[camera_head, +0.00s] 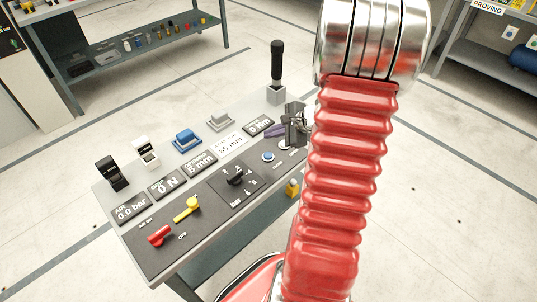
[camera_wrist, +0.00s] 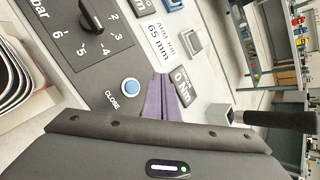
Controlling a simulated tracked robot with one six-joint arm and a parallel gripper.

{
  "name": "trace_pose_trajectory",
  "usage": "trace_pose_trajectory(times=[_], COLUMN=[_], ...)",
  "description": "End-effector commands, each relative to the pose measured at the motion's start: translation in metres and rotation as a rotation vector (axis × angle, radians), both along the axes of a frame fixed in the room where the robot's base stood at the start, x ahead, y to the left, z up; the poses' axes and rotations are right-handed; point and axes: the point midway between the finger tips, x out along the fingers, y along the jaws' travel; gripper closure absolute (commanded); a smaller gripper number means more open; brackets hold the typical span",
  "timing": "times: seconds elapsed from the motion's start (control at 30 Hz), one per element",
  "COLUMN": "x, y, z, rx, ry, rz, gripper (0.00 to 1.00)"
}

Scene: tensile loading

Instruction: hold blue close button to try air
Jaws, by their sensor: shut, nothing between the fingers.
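The blue close button (camera_head: 268,156) is a small round button on the dark part of the sloping control panel. In the wrist view the blue button (camera_wrist: 130,86) has a pale ring and the word CLOSE beside it. My gripper (camera_head: 272,131) has purple fingers, and its body is partly behind my red arm sleeve. In the wrist view my gripper (camera_wrist: 163,78) is shut and empty. Its fingertips are to the right of the button in that view, apart from it and near the displays. Their height above the panel is hard to judge.
A rotary knob (camera_head: 235,177), a yellow lever (camera_head: 186,209) and a red lever (camera_head: 160,236) sit on the panel. The air display (camera_head: 131,208) reads 0.0 bar. A tall black joystick (camera_head: 277,65) stands at the back edge. Shelves stand farther off, with clear floor between.

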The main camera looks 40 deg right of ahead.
Motion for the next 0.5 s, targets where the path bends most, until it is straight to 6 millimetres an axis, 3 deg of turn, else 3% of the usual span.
trace_pose_trajectory(times=[0.5], x=[0.000], y=[0.001], z=[-0.055], rx=[0.002], ry=[0.002], rz=[0.001], gripper=[1.00])
